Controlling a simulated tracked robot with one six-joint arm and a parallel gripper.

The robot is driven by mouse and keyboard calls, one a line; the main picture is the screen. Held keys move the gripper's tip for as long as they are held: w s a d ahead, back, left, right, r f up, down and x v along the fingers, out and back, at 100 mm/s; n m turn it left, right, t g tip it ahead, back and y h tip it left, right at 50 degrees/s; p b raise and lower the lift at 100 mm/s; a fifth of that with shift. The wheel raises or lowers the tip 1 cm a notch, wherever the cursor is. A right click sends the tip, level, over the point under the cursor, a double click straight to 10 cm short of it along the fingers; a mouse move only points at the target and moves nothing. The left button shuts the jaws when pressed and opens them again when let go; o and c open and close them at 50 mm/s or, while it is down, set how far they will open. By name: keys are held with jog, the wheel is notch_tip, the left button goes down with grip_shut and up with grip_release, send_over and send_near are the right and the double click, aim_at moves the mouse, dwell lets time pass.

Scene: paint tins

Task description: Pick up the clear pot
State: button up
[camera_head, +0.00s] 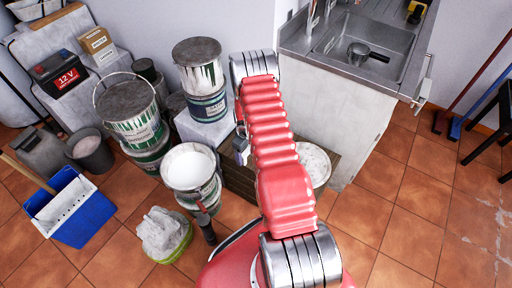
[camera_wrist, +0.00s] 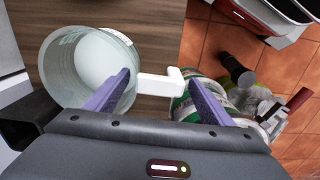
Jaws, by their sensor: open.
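The clear pot (camera_wrist: 62,68) stands on a brown wooden surface (camera_wrist: 150,35) at the upper left of the wrist view. It is see-through, with a pale round bottom. A white angular piece (camera_wrist: 160,84), perhaps its handle, sticks out from its right side between my fingers. My gripper (camera_wrist: 158,76) is open, with its purple fingers on either side of that piece. The left finger overlaps the pot's near edge; I cannot tell whether it touches. In the head view my gripper (camera_head: 241,150) shows partly beside my red arm, and I cannot make out the pot for certain.
An open tin of white paint (camera_head: 188,168) and stacked tins (camera_head: 133,113) stand left of my arm. A round white-topped container (camera_head: 314,165) is right of it. A blue bucket (camera_head: 72,213) is at far left. A steel sink (camera_head: 372,45) is behind.

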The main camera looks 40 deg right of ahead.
jog(key=c, duration=1.5)
